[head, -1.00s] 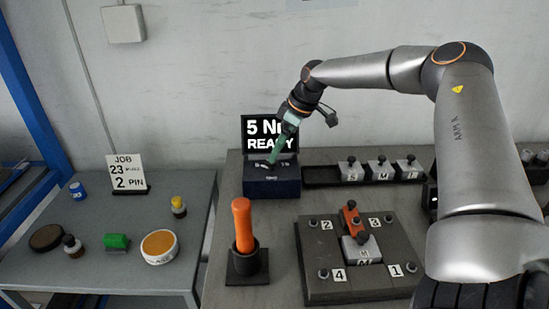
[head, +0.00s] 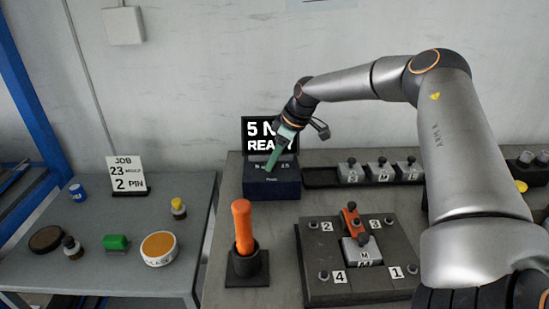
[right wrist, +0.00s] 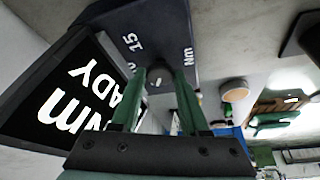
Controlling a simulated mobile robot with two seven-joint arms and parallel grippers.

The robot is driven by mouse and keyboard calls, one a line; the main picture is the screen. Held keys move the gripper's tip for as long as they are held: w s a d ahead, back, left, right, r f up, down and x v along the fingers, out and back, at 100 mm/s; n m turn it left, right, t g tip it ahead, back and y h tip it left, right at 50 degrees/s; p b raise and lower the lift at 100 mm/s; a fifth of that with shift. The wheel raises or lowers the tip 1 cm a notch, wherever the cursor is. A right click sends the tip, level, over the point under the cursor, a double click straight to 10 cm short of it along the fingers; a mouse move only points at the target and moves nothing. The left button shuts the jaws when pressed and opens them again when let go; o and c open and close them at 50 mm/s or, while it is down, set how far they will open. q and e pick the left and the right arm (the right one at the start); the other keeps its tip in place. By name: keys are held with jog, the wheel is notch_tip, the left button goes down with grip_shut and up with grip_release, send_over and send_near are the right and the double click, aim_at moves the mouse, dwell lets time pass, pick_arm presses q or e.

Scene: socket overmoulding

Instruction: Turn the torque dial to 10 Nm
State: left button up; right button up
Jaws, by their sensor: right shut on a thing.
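The torque unit is a dark blue box (head: 284,188) under a black screen (head: 257,127). The screen's white text starts "5 N" and "REA"; my gripper covers the rest. In the right wrist view the screen (right wrist: 50,135) shows "Nm" and "ADY". The box face (right wrist: 160,30) carries "15" and "Nm" there, with a partly covered "0". My right gripper (head: 270,168), with green fingers, reaches down to the top of the box. In the right wrist view my right gripper (right wrist: 160,76) is shut on the small dial (right wrist: 158,82), which is mostly hidden between the fingertips. My left gripper is not in view.
An orange-handled tool (head: 242,225) stands in a black holder in front of the box. A fixture plate (head: 318,287) with numbered posts lies to its right. A black tray (head: 320,177) with several metal blocks sits right of the box. A job sign (head: 125,172) stands left.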

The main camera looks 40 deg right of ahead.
grip_shut()
jog(key=shift+a+m+h+b, duration=0.1)
jog(key=shift+m+h+b, duration=0.3)
jog(key=shift+m, duration=0.5)
jog(key=m+h, duration=0.1)
jog(key=m, duration=0.2)
jog(key=shift+a+m+t, duration=0.15)
jog(key=shift+m+t, duration=0.15)
jog(key=m+h, duration=0.1)
jog(key=m, duration=0.2)
jog(key=m+h+b, duration=0.1)
jog(key=m, duration=0.2)
jog(key=shift+a+h+b, duration=0.2)
jog(key=shift+h+b, duration=0.1)
jog(key=shift+m+g, duration=0.3)
jog(key=shift+g, duration=0.1)
jog(key=o, duration=0.7)
grip_release()
